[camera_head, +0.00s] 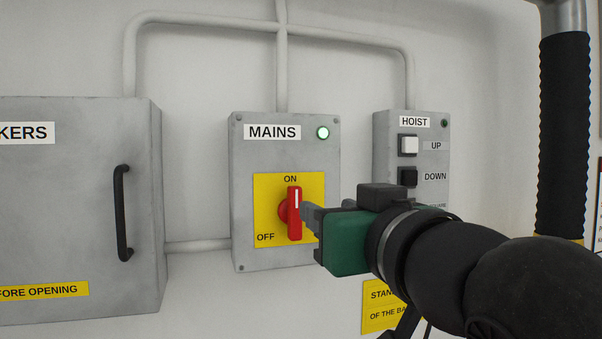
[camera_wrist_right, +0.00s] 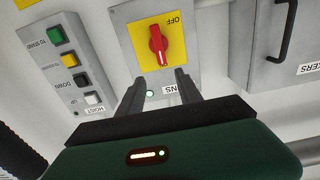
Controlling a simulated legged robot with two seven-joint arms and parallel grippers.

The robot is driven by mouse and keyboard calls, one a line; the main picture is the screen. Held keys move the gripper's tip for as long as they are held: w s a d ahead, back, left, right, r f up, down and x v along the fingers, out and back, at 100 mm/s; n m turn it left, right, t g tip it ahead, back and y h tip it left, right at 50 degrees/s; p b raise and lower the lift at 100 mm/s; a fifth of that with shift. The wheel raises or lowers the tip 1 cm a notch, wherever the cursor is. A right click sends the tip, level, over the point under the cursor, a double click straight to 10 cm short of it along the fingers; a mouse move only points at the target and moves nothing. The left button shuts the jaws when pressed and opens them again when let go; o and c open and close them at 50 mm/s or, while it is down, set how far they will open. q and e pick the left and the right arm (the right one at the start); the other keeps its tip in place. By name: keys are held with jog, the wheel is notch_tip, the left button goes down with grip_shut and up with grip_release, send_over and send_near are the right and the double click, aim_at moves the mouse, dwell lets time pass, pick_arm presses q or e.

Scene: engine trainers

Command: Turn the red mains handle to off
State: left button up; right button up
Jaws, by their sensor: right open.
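The red mains handle (camera_head: 295,213) stands upright on a yellow plate (camera_head: 265,190), its white mark at the top by ON. OFF is printed at the lower left of the plate. The plate is on the grey MAINS box (camera_head: 285,262), where a green lamp (camera_head: 322,133) is lit. My right gripper (camera_head: 309,214) comes in from the right, its fingers close to the handle's right side. In the right wrist view, the open fingers (camera_wrist_right: 158,86) point toward the red handle (camera_wrist_right: 158,45), with nothing between them. Contact cannot be told. My left gripper is out of view.
A grey HOIST box (camera_head: 382,150) with buttons is right of the MAINS box. A grey cabinet (camera_head: 70,210) with a black pull handle (camera_head: 123,213) is at the left. A black-sleeved pole (camera_head: 564,130) stands at the right. Conduits run above the boxes.

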aim_at(296, 199)
jog(key=p+x, duration=0.2)
jog(key=x, duration=0.2)
jog(key=p+x, duration=0.2)
jog(key=x, duration=0.3)
jog(key=p+x, duration=0.2)
jog(key=x, duration=0.2)
jog(key=shift+w+a+f, duration=0.15)
jog(key=shift+a+f, duration=0.05)
jog(key=shift+a, duration=0.25)
jog(key=shift+p, duration=0.3)
jog(key=shift+d, duration=0.35)
jog(key=c, duration=0.5)
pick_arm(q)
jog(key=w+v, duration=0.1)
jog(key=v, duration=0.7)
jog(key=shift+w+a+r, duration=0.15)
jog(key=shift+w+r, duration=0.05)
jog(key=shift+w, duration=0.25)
pick_arm(e)
grip_shut()
